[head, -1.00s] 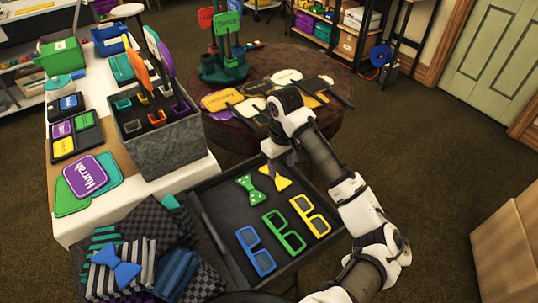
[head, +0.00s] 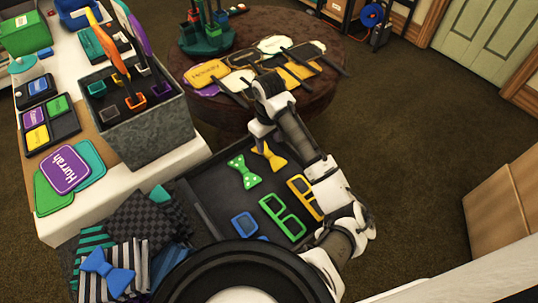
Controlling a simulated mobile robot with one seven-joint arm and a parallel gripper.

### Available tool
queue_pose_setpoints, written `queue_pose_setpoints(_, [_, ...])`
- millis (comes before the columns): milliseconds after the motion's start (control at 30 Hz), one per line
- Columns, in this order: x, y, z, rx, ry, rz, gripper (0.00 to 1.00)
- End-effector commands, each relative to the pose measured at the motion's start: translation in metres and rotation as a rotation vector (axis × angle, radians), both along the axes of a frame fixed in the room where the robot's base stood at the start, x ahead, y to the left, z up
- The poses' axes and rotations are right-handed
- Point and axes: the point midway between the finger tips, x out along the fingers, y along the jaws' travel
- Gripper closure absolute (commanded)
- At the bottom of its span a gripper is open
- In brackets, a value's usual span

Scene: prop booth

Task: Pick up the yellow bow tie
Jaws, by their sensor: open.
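The yellow bow tie (head: 270,156) lies in the dark tray (head: 203,213), near its far edge. A green bow tie with white dots (head: 243,172) lies just left of it. My gripper (head: 259,143) is over the far edge of the tray, pointing down just above and beside the yellow bow tie. Its jaws are open, and nothing shows between them. The fingertips are small and dark, so I cannot tell whether they touch the bow tie.
Green glasses frames (head: 283,217), yellow frames (head: 305,196) and partly hidden blue frames (head: 244,224) lie nearer in the tray. A round brown table (head: 217,118) with signs stands behind.

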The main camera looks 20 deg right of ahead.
Motion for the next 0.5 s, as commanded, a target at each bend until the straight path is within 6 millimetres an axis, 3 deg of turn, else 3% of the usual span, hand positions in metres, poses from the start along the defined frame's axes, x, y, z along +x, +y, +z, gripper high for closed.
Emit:
queue_pose_setpoints(167, [-0.002,-0.002,-0.011,0.000,0.003,-0.003,0.51])
queue_pose_setpoints(500, [-0.003,-0.004,-0.053,-0.002,0.001,-0.002,0.51])
